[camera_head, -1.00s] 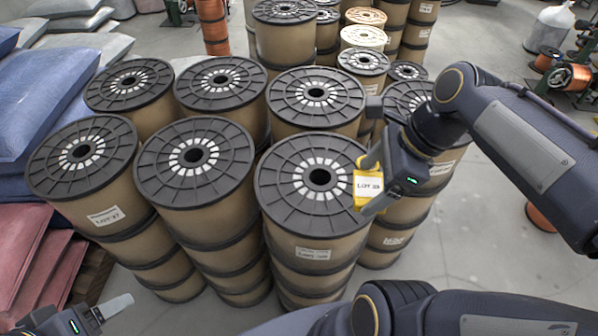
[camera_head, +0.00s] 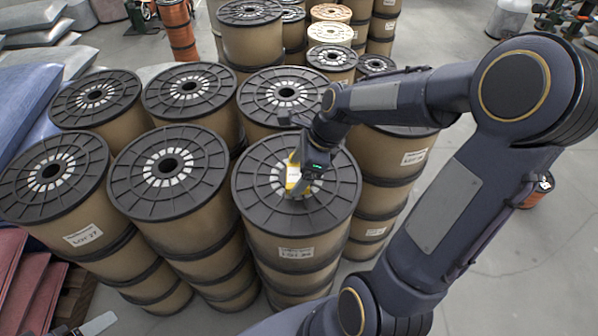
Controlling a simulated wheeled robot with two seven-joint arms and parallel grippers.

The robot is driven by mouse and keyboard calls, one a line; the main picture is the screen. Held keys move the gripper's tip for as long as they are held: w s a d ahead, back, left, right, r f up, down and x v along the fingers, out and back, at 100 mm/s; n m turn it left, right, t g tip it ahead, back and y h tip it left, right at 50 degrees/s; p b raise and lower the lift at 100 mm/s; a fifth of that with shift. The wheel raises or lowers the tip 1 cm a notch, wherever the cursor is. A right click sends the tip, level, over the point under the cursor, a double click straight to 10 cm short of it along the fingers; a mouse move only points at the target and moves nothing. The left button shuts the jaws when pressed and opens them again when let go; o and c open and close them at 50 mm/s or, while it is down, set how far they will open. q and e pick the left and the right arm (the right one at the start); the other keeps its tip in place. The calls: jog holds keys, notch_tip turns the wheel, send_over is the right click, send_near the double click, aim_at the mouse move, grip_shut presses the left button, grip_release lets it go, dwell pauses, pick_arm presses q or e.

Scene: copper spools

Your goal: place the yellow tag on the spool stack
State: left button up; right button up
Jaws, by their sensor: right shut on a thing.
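The yellow tag (camera_head: 292,174) with a white label is in my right gripper (camera_head: 296,178), over the black top flange of the front right spool stack (camera_head: 264,212). The gripper is shut on the tag, near the flange's hub. The gripper and wrist hide part of the tag and the hub, so I cannot tell whether the tag touches the flange. The stack is upright, with tan sides and a white lot label. My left gripper (camera_head: 92,327) is only partly in view at the bottom left edge, and its jaw state is unclear.
More spool stacks stand close by, such as the front middle one (camera_head: 168,195) and the front left one (camera_head: 55,195). Blue sacks (camera_head: 22,100) and red sacks (camera_head: 22,275) lie at the left. Grey floor (camera_head: 520,270) is open at the right.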

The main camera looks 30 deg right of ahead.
jog(key=shift+f, duration=0.6)
jog(key=shift+f, duration=0.1)
jog(key=o, duration=0.9)
jog(key=v, duration=1.1)
jog(key=shift+s+a+f+n+t+p, duration=0.15)
jog(key=shift+s+a+n+t, duration=0.35)
jog(key=shift+s+a+n, duration=2.3)
jog(key=shift+s+a+f+n+t+p, duration=0.15)
jog(key=shift+s+n+t, duration=0.35)
jog(key=shift+s+n, duration=2.75)
jog(key=shift+s+a+f+n+t, duration=0.2)
jog(key=shift+s+a+n+t, duration=0.8)
jog(key=shift+n, duration=4.25)
jog(key=shift+w+a+g, duration=0.3)
jog(key=shift+a+g, duration=0.1)
jog(key=shift+g, duration=0.1)
